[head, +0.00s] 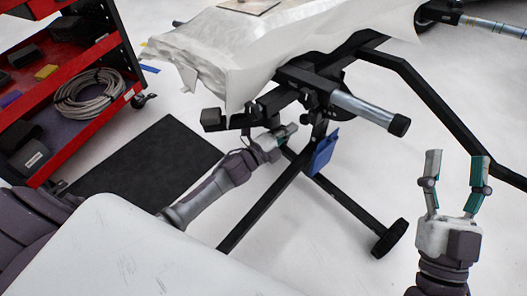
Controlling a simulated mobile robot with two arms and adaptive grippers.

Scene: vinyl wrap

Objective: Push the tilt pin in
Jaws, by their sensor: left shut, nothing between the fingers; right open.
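The black stand (345,200) holds a panel covered in pale wrap (232,52). A black bracket with knobs and a grey tube (362,108) with a black end cap are under the panel's edge. I cannot clearly pick out the tilt pin among these dark parts. My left gripper (290,130) is shut and empty, with its fingertips just below the bracket, near the stand's upright. I cannot tell whether it touches anything. My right gripper (456,158) is open and empty at the right, pointing up the picture, apart from the bracket.
A blue piece (321,152) hangs on the stand. The stand's legs and a black wheel (390,238) spread over the pale floor. A red cart (75,130) with a coiled hose (88,95) stands at the left. A dark mat (150,160) lies beside it.

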